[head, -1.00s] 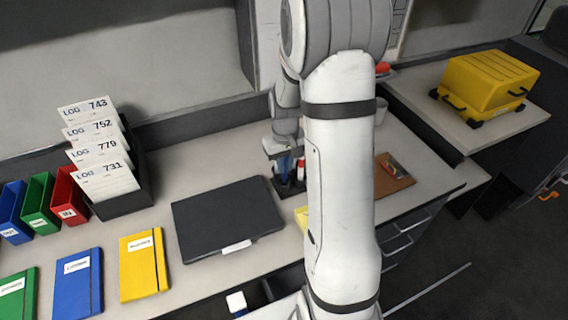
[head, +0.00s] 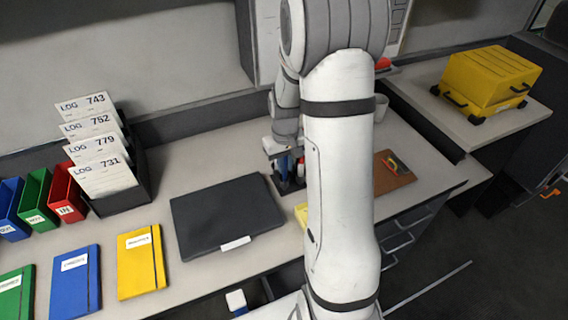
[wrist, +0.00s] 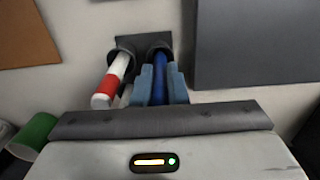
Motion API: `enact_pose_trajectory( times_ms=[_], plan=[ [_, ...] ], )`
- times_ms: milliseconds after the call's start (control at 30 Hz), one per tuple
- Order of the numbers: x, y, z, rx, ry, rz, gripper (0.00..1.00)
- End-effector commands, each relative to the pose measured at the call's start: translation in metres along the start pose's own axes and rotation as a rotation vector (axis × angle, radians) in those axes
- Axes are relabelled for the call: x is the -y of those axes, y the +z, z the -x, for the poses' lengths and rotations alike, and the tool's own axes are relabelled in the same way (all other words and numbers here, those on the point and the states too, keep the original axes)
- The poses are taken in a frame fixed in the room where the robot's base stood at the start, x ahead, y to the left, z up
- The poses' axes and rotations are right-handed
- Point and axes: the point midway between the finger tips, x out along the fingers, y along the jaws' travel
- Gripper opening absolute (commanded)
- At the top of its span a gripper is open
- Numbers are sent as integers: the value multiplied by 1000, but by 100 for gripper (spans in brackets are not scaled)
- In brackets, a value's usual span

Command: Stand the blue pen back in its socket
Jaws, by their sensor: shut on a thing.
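The blue pen (wrist: 159,76) stands roughly upright between the fingers of my gripper (wrist: 160,88) in the wrist view. My gripper is shut on it. The pen's far end is at the right round opening of a dark holder (wrist: 134,43) and appears to be inside it; how deep it sits is hidden. A red-and-white pen (wrist: 108,87) leans in the left opening, close beside my fingers. In the head view my gripper (head: 284,158) is over the holder (head: 291,187), partly hidden by my arm.
A dark closed folder or laptop (head: 226,214) lies just left of the holder. A brown board (head: 394,176) lies to the right, and a pale cup (head: 381,107) stands behind it. A green round object (wrist: 36,130) shows in the wrist view.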

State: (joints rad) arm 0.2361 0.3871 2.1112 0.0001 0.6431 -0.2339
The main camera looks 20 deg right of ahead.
Motion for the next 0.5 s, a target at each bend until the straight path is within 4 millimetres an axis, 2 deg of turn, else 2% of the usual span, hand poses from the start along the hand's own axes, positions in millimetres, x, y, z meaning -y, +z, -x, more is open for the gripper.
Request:
enact_pose_trajectory(
  times_ms=[500],
  plan=[
    [0, 0, -15, 0, 0, 0, 0]
  ],
)
